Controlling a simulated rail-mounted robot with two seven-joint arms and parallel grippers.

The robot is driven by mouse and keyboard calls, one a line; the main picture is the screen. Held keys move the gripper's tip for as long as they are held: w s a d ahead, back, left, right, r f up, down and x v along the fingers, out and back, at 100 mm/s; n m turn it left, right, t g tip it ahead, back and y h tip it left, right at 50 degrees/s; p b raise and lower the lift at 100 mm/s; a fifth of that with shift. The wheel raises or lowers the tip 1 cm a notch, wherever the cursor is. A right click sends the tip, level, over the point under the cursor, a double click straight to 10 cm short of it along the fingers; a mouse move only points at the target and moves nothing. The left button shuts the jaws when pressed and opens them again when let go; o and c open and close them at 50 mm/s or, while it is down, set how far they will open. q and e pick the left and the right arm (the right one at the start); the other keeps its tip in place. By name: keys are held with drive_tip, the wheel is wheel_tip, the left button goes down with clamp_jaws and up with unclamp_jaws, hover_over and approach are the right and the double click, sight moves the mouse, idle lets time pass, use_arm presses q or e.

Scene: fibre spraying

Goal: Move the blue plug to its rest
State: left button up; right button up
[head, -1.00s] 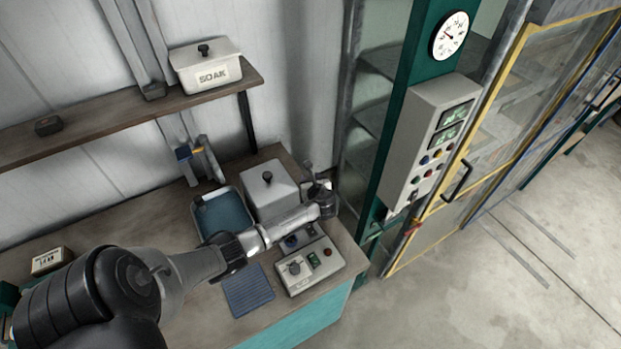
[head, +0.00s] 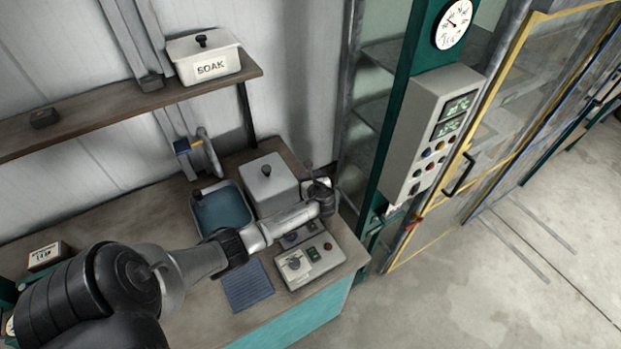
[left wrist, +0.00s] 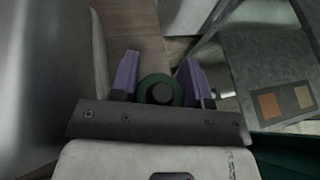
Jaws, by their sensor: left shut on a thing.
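My left arm reaches in from the left over the bench. Its gripper (head: 321,196) is beyond the switch box, near the bench's right end. In the left wrist view its two purple fingers (left wrist: 159,70) are shut around a dark green round piece with a darker centre (left wrist: 161,92). I cannot tell from its colour whether this is the blue plug. My right gripper is out of view.
The bench holds a blue tray (head: 222,210), a lidded grey box (head: 269,188), a switch box (head: 309,262) and a ribbed blue mat (head: 247,286). A shelf above bears the SOAK pot (head: 205,62). A green post with a control panel (head: 432,136) stands right of the bench.

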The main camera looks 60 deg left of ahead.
use_arm(q)
drive_tip(key=shift+p, duration=0.35)
idle(1.0)
idle(0.6)
drive_tip(key=shift+p, duration=0.55)
drive_tip(key=shift+f, duration=0.15)
drive_tip(key=shift+f+b, duration=0.9)
drive_tip(key=shift+f, duration=0.4)
drive_tip(key=shift+r, duration=0.15)
